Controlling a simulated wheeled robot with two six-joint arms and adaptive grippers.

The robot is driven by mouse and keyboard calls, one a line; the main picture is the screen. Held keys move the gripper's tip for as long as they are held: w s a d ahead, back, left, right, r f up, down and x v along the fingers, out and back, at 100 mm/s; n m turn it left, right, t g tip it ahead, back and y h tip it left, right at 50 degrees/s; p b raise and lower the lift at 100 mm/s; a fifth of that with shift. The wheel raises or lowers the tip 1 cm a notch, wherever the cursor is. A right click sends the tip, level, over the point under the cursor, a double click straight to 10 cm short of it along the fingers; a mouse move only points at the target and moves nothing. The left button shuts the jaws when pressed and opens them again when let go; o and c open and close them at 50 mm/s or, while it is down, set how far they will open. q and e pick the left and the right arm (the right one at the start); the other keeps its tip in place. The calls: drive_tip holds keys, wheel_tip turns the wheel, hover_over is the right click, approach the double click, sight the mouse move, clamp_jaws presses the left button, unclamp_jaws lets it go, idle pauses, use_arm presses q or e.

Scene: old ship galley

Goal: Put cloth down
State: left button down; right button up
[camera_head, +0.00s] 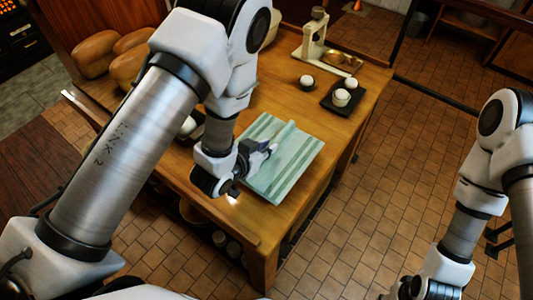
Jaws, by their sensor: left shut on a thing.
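The pale green striped cloth (295,160) lies spread out over the near right part of the wooden table (240,222). My left gripper (266,148) is at the cloth's left edge, low over the table. It is shut on the cloth, where a light fold stands up by its fingertips. The exact grip is small and partly hidden by the wrist. My right arm hangs at the right, off the table; only the dark start of its gripper (416,290) shows at the bottom edge, and its fingers cannot be made out.
A cream scale (313,40) with a brass pan is at the back. Bread loaves (97,52) lie at the left. Tiled floor is free on the right.

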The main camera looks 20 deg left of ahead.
use_arm(q)
drive_tip(key=shift+w+f, duration=0.2)
drive_tip(key=shift+w, duration=0.05)
drive_tip(key=f, duration=0.1)
drive_tip(key=f+p, duration=0.1)
drive_tip(key=shift+d+f, duration=0.25)
drive_tip(key=shift+f, duration=0.05)
drive_tip(key=shift+a+f, duration=0.1)
drive_tip(key=shift+f, duration=0.35)
drive_tip(key=c, duration=1.2)
unclamp_jaws()
drive_tip(key=shift+o, duration=0.2)
